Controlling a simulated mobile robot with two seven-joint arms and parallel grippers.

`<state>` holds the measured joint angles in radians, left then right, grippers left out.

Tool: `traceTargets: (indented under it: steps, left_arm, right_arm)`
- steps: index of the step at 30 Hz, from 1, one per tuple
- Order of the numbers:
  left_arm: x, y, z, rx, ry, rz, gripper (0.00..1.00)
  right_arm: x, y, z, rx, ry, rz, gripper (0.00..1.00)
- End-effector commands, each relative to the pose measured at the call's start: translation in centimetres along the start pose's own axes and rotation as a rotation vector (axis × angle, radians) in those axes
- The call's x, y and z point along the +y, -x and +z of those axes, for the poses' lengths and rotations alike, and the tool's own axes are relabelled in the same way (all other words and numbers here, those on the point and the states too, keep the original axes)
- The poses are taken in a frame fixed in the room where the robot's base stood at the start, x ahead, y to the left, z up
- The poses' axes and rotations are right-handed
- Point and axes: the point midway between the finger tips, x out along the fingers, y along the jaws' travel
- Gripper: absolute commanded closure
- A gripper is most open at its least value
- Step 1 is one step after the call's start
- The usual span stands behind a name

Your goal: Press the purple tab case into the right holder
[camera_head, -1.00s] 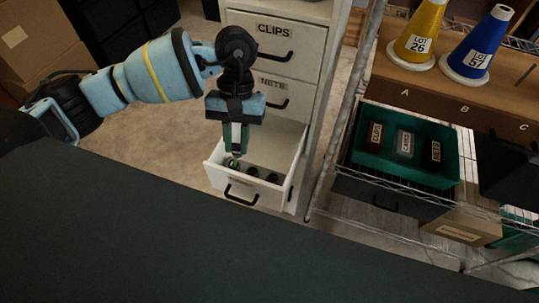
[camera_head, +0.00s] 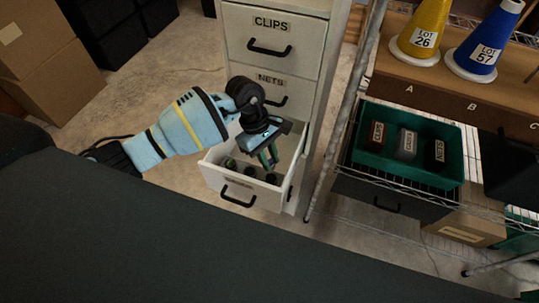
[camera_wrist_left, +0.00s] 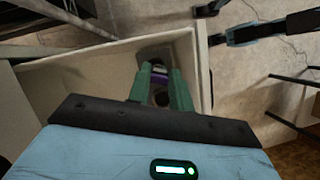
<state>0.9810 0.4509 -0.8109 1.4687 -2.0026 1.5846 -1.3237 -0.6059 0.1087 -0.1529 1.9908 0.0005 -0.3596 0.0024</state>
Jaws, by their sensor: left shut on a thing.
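My left gripper (camera_head: 268,158) is inside the open bottom drawer, tilted, over its right side. In the left wrist view, the green fingers of the gripper (camera_wrist_left: 159,78) are shut on the purple tab case (camera_wrist_left: 158,76), of which only a small purple part shows. In the head view the fingers hide the case. The right holder (camera_head: 271,179) is a dark round shape at the drawer's right, just below the fingertips. I cannot tell whether the case touches it. My right gripper is not in view.
Other dark round holders (camera_head: 249,172) stand further left in the drawer (camera_head: 215,172). The cabinet (camera_head: 272,60) rises behind, its upper drawers closed. A wire shelf at the right holds a green tray (camera_head: 455,165) with labelled cases. Bare floor lies left of the cabinet.

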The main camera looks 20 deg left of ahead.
Motion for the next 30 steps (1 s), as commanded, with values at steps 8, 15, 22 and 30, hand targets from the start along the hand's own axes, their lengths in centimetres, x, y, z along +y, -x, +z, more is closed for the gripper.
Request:
traceTargets:
  steps: [8, 15, 22, 30]
  left_arm:
    - [-0.1, -2.2, -0.8, -0.004, 0.003, -0.005, 1.0]
    - [-0.1, -4.2, -1.6, -0.004, 0.001, -0.005, 1.0]
    - [-0.1, -5.6, -2.3, -0.002, 0.0, -0.004, 1.0]
    - [0.0, -5.8, -2.4, -0.001, -0.001, -0.001, 1.0]
  right_arm:
    - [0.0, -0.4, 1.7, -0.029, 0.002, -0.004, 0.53]
    - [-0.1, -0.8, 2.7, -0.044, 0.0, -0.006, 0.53]
    - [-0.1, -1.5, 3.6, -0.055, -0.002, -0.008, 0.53]
    - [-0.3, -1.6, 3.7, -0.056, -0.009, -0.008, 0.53]
